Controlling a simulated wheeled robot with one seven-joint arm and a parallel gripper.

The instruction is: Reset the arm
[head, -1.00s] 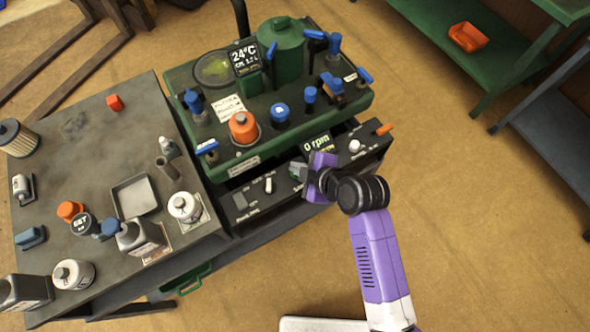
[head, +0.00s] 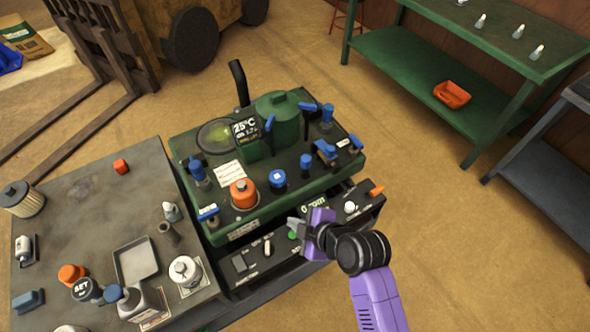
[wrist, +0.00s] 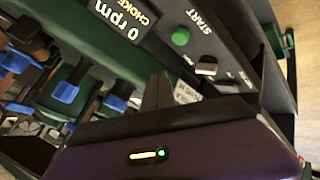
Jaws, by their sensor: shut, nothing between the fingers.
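My arm, purple and black, reaches in from the lower right in the head view. My gripper (head: 294,224) is shut and empty, just in front of the dark control panel (head: 250,263). In the wrist view the gripper's grey fingers (wrist: 158,92) are together above the purple housing, near the panel. The panel carries a green button (wrist: 180,37) by the word START, a pale switch (wrist: 206,66) and a display (wrist: 125,18) reading 0 rpm. I cannot tell whether the fingertips touch the panel.
The green machine (head: 290,175) with blue handles and an orange cap stands behind the gripper. A dark bench (head: 85,215) with bottles and a tray (head: 136,262) is at left. A green shelf (head: 410,75) holding an orange bin (head: 453,94) is at right. Floor between is open.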

